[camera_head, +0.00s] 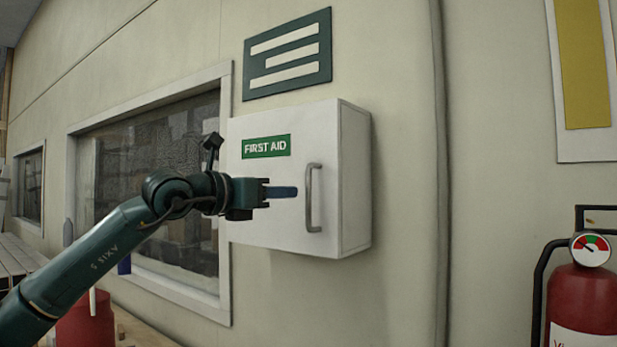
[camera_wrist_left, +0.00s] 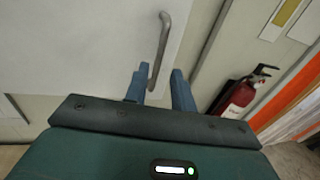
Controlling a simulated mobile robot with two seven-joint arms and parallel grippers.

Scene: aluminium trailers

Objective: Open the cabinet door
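The white first aid cabinet (camera_head: 275,225) hangs on the wall in the head view, its door closed. Its grey vertical bar handle (camera_head: 309,197) is on the right side of the door. My left gripper (camera_head: 296,192) points at the handle from the left, its tips just left of the bar in the picture. In the left wrist view the blue fingers (camera_wrist_left: 160,84) are apart. The handle (camera_wrist_left: 163,45) runs from above down to the gap between them, with its lower end near the left finger. Contact cannot be told. My right gripper is not in view.
A green sign (camera_head: 288,54) is above the cabinet and a window (camera_head: 165,180) is to its left. A red fire extinguisher (camera_head: 583,300) stands at the right, and also shows in the wrist view (camera_wrist_left: 236,98). A red container (camera_head: 86,322) is low at the left.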

